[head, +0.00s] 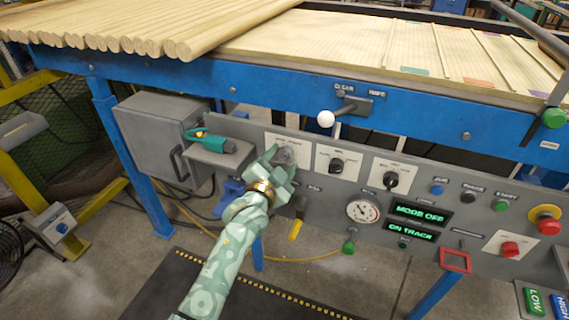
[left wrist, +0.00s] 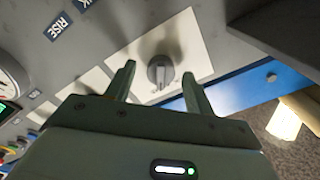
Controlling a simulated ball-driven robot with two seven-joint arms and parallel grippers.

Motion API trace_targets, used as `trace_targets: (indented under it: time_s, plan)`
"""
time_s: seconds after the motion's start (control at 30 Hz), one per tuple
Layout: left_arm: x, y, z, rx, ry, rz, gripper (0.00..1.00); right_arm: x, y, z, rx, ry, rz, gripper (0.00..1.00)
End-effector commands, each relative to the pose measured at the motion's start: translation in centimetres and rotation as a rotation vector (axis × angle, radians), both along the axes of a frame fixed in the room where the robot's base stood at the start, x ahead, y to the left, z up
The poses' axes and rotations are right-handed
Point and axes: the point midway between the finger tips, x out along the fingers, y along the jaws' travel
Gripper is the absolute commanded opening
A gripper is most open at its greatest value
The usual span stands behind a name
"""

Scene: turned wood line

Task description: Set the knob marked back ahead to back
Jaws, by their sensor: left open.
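A grey round knob (head: 286,156) sits on a white plate at the left of the grey control panel. Its lettering is too small to read, so I cannot confirm it says back ahead. My left gripper (head: 281,163) is open in front of it and partly covers the plate. In the left wrist view the knob (left wrist: 160,73) shows between the two spread fingers of the left gripper (left wrist: 158,69), with a gap on each side. Its ridged grip points roughly up and down in that picture. My right gripper is not in view.
Two black knobs (head: 337,166) (head: 390,180) on white plates stand to the right. A white-balled lever (head: 326,119) is above. A green tool (head: 212,141) lies on a grey shelf at left. A gauge (head: 363,211) and green displays (head: 421,214) are lower right.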

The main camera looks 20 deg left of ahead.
Motion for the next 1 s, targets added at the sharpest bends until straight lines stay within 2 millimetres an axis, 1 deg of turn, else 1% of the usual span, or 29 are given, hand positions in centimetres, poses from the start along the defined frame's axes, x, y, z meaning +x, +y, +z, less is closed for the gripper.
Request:
trace_targets:
  time_s: [0.03, 0.1, 0.37, 0.4, 0.43, 0.53, 0.57, 0.83, 1.0]
  plan:
    - [0.43, -0.02, -0.23, 0.000, 0.001, 0.000, 0.54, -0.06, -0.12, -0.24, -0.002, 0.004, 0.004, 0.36]
    - [0.77, -0.04, -0.04, 0.000, 0.000, 0.000, 0.54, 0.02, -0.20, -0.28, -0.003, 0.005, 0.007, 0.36]
    - [0.89, -0.05, 0.16, 0.000, -0.001, 0.000, 0.54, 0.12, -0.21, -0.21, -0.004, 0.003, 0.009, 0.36]
    - [0.89, -0.04, 0.15, 0.000, -0.001, 0.000, 0.48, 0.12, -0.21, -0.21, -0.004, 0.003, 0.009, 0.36]
    - [0.89, -0.05, 0.15, 0.000, -0.001, 0.000, 0.40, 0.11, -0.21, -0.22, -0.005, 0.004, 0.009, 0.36]
    - [0.88, -0.03, 0.13, 0.000, -0.001, 0.000, 0.12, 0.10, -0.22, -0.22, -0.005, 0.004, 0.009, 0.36]
    - [0.88, -0.03, 0.13, 0.000, -0.001, 0.000, 0.09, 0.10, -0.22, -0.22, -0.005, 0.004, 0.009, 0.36]
    - [0.85, -0.04, 0.20, -0.017, 0.000, -0.001, 0.09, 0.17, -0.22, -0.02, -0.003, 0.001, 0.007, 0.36]
    - [0.83, -0.05, 0.42, -0.078, 0.002, -0.001, 0.09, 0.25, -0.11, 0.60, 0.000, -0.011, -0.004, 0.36]
